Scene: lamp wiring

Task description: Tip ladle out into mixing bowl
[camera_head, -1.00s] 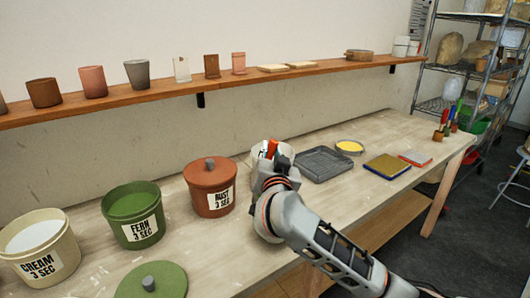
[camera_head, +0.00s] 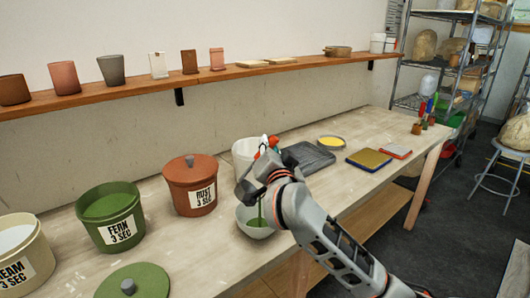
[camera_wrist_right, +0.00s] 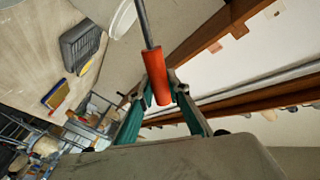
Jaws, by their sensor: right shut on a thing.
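My right gripper (camera_head: 262,162) is shut on the orange-red handle of the ladle (camera_wrist_right: 158,68). In the right wrist view my fingers (camera_wrist_right: 158,92) close on both sides of the handle, and its thin grey shaft runs up out of the picture. The ladle's cup cannot be made out clearly in the head view. A thin green stream (camera_head: 260,208) falls below my gripper into the white mixing bowl (camera_head: 242,215). Green liquid lies in the bowl, which is partly hidden by my right arm. My left gripper is not in view.
A white bucket (camera_head: 240,150) stands behind my gripper. The lidded rust bucket (camera_head: 190,185), open green fern bucket (camera_head: 109,218) and cream bucket (camera_head: 35,262) stand to the left. A green lid (camera_head: 150,282) lies in front. A grey tray (camera_head: 308,157) lies right.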

